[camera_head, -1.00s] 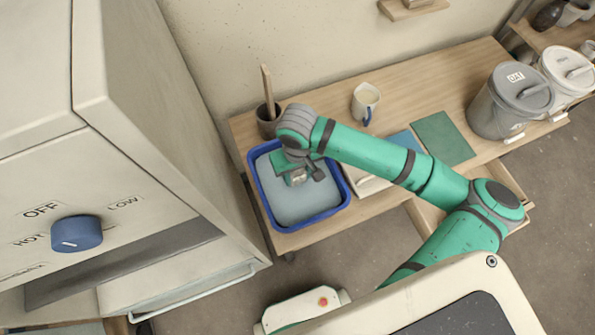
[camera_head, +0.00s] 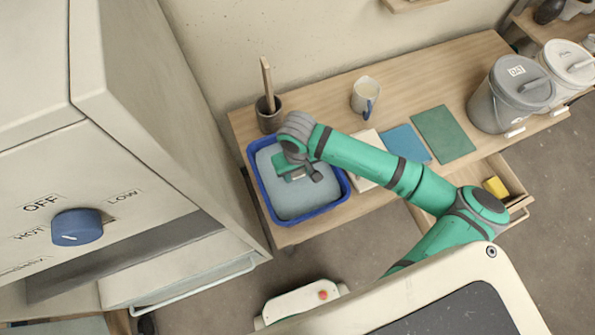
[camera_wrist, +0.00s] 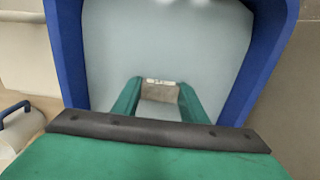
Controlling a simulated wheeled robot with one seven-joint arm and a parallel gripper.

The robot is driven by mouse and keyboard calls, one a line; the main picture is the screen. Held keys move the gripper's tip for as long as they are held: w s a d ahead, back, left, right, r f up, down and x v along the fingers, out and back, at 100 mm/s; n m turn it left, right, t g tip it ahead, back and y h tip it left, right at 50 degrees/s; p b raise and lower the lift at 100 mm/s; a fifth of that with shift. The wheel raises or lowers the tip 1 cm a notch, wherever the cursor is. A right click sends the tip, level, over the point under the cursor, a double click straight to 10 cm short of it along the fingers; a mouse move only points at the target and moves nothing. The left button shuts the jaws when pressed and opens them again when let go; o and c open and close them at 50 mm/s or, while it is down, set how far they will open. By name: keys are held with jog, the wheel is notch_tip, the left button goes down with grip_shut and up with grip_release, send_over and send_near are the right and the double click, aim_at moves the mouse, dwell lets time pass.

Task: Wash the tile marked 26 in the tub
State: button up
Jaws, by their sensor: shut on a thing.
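The blue tub (camera_head: 333,208) stands at the left end of the wooden table and holds pale grey-blue water (camera_head: 305,205). My gripper (camera_head: 295,176) points down into the tub; in the wrist view its two green fingers (camera_wrist: 158,100) are shut on a small brownish tile (camera_wrist: 159,91). The tile has a pale strip with marks along its far edge, too small to read. Its lower part seems to be at or under the water; I cannot tell how deep. In the head view the tile is mostly hidden by my gripper.
Behind the tub stands a dark pot (camera_head: 269,121) with a wooden stick. Lidded buckets (camera_head: 512,95) stand at the far right. An open drawer (camera_head: 510,187) holds a yellow block (camera_head: 495,187).

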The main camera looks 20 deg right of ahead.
dwell(0.4)
jog(key=shift+a, duration=0.6)
jog(key=shift+d, duration=0.2)
jog(key=shift+d, duration=1.05)
jog(key=shift+a, duration=1.25)
